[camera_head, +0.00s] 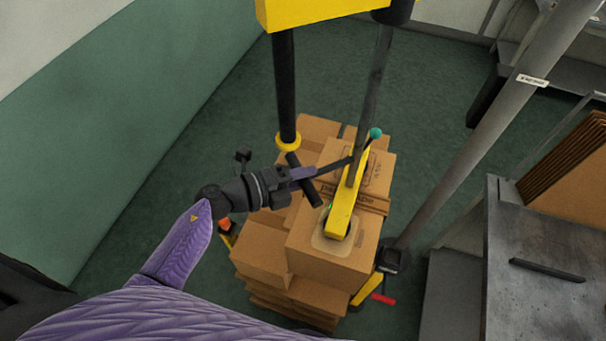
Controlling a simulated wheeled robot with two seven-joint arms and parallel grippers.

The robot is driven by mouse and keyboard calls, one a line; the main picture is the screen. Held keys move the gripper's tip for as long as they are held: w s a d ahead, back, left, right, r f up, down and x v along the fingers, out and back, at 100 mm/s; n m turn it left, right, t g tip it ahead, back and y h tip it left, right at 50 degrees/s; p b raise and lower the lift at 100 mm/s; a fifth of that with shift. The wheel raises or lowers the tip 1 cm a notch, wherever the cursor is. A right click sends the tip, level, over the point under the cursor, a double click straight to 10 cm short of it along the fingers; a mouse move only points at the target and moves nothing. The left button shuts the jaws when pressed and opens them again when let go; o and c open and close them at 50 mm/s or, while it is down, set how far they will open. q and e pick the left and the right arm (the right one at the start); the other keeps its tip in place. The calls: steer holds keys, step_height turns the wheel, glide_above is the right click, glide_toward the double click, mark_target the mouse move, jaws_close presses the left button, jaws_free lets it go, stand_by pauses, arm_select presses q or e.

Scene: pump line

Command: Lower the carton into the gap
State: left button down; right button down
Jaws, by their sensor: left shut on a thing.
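A brown carton (308,262) lies under the yellow lifting beam (340,219), whose near end rests over a pale patch on the carton's top. A dark upright tube rises from the beam. My left gripper (303,176) is shut on the black handle (333,167) that reaches out to the left of the beam. Other stacked cartons (262,250) stand left of and below the carton. The gap is hidden under the beam and carton, and I cannot tell how high the carton is above the stack. My right gripper is out of view.
A black post with a yellow collar (288,141) hangs behind the handle. A grey slanted pole (480,135) stands to the right. A grey table (545,245) with flat cardboard is at the right edge. Green floor (190,130) is free at the back left.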

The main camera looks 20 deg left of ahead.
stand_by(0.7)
arm_select(q)
step_height(320, 180, down, 9)
steer(key=b, duration=0.7)
steer(key=shift+b, duration=0.35)
steer(key=shift+r, duration=0.1)
steer(key=shift+c, duration=2.2)
jaws_free()
steer(key=shift+r, duration=0.1)
steer(key=v, duration=1)
steer(key=shift+b, duration=0.3)
steer(key=shift+o, duration=0.2)
